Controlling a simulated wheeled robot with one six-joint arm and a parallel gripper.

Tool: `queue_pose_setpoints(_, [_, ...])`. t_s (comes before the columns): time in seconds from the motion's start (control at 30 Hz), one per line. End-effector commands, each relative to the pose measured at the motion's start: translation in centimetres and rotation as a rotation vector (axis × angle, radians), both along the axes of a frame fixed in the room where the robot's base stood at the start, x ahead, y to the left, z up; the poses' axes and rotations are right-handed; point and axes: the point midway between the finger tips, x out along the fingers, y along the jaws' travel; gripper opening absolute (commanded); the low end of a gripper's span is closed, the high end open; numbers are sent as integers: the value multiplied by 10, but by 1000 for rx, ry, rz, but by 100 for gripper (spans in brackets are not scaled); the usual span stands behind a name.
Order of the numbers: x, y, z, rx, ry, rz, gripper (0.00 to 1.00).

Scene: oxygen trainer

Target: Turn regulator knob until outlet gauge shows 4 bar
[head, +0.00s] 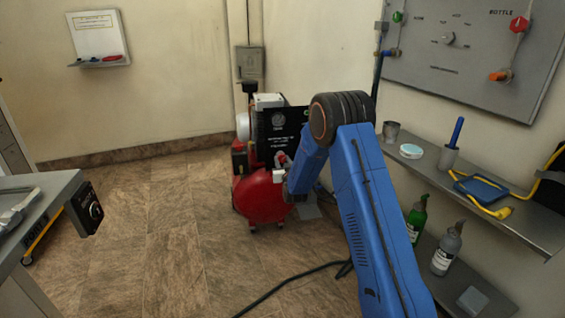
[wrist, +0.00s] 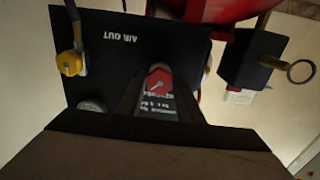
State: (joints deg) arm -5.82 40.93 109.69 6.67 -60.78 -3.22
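The wrist view shows the black panel (wrist: 110,55) of the red compressor, marked AIR OUT and seen upside down. A red knob (wrist: 158,80) with a pale pointer mark is on it. My gripper (wrist: 160,75) has its dark fingers apart, one on each side of the red knob; I cannot tell whether they touch it. A round gauge (wrist: 91,106) is partly cut off by my gripper body, and its reading is not legible. In the head view the panel (head: 292,138) shows a small gauge (head: 279,118), too small to read; my arm hides the gripper there.
A yellow fitting (wrist: 71,62) with a hose sits on the panel, and a black block with a metal ring (wrist: 300,71) is beside it. The red tank (head: 258,200) stands on the floor. A shelf (head: 520,228) with bottles is at right, a bench (head: 50,190) at left. The floor between is mostly clear.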

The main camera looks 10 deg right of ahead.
Motion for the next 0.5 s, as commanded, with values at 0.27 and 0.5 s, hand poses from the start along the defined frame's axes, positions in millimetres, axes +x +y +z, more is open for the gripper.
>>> queue_pose_setpoints(0.27, [0, 0, 0, 49, 0, 0, 11])
queue_pose_setpoints(0.5, [0, 0, 0, 200, 0, 0, 11])
